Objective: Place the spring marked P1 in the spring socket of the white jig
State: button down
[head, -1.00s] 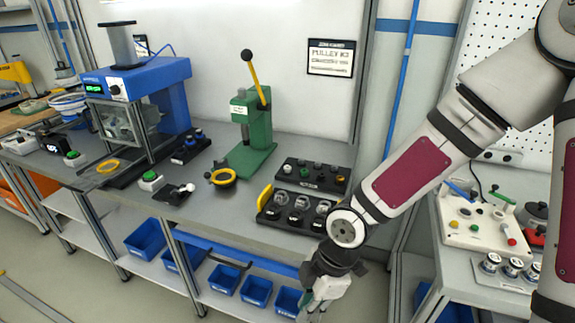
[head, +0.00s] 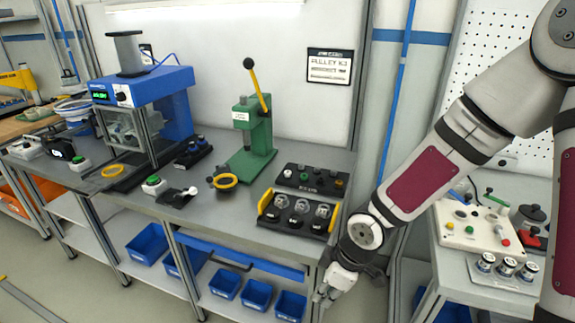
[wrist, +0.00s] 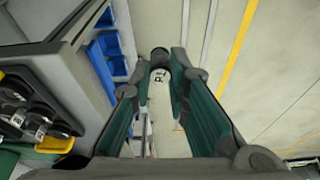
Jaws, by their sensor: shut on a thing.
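My gripper (head: 333,286) hangs low in front of the grey bench's right corner in the head view. The spring cannot be made out in the head view. A white board with coloured knobs and pegs (head: 460,238), seemingly the white jig, lies on the right-hand table, apart from my gripper. Its spring socket is too small to tell.
The grey bench (head: 210,215) carries a black tray with yellow handles (head: 287,227), a green press (head: 250,140) and a blue machine (head: 150,85). Blue bins (head: 257,293) sit below. A tray of several round parts (head: 505,268) lies before the white board. A gap separates bench and table.

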jog(key=w+d+r+m+t+h, duration=0.2)
jog(key=w+d+m+h, duration=0.1)
jog(key=w+d+m, duration=0.7)
jog(key=w+m, duration=0.1)
jog(key=m, duration=0.2)
jog(key=shift+d, duration=0.35)
jog(key=shift+r, duration=0.15)
